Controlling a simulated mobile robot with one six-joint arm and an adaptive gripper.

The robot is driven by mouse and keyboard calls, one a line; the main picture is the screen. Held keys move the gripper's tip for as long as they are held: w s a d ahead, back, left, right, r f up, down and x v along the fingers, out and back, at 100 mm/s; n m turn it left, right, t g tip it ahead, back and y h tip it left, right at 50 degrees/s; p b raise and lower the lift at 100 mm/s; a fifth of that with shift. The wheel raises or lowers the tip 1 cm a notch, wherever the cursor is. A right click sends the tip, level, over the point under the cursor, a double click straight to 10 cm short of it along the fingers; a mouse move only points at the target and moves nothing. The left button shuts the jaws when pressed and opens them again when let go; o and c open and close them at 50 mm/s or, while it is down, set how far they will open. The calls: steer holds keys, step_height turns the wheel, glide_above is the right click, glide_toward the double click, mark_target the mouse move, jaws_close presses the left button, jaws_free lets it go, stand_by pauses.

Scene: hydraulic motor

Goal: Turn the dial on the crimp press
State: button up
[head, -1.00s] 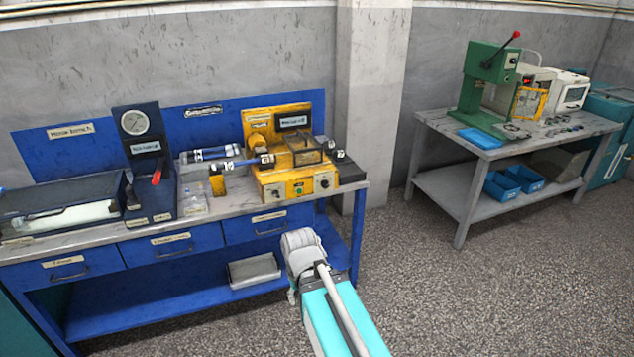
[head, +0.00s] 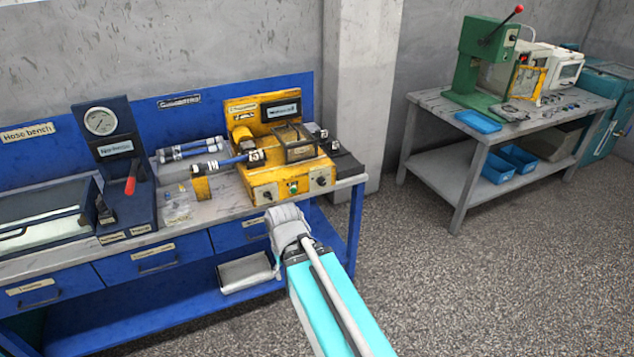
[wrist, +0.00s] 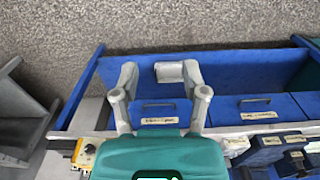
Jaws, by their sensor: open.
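The yellow crimp press (head: 280,180) stands at the right part of the blue bench. Its front panel has a left dial (head: 267,196), a green button (head: 293,187) and a right dial (head: 321,181). In the wrist view a corner of the yellow press (wrist: 79,158) with one dark dial (wrist: 89,149) shows at the lower left. My gripper (wrist: 160,75) is open and empty, its two fingers wide apart over the bench's drawer front, away from the dials. In the head view my arm is in front of the bench, below the press; the fingers cannot be made out there.
The blue bench (head: 183,298) has labelled drawers and a grey tray (head: 245,271) on its lower shelf. A grey table (head: 440,160) with a green press (head: 485,65) stands at right. The floor between is clear.

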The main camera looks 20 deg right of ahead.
steer(key=shift+w+d, duration=0.15)
steer(key=shift+w, duration=0.05)
steer(key=o, duration=0.4)
steer(key=shift+w+f, duration=0.1)
steer(key=w+d+f+m+t+y+b, duration=0.3)
steer(key=w+f+m+t+b, duration=0.15)
steer(key=w+m+b, duration=0.4)
steer(key=w+d+f+m+t+y+b, duration=0.3)
steer(key=w+m+t+b, duration=0.3)
steer(key=w, duration=0.4)
steer(key=w+d+m+t+h+b, duration=0.2)
steer(key=d+m+b, duration=0.4)
steer(key=d+m, duration=0.4)
steer(key=w+d+m+t+h+b, duration=0.3)
steer(key=w+d+m+t+b, duration=0.2)
steer(key=d+m, duration=0.6)
steer(key=shift+w+d+f+h+b, duration=0.35)
steer(key=shift+d+b, duration=0.45)
steer(key=shift+d, duration=0.15)
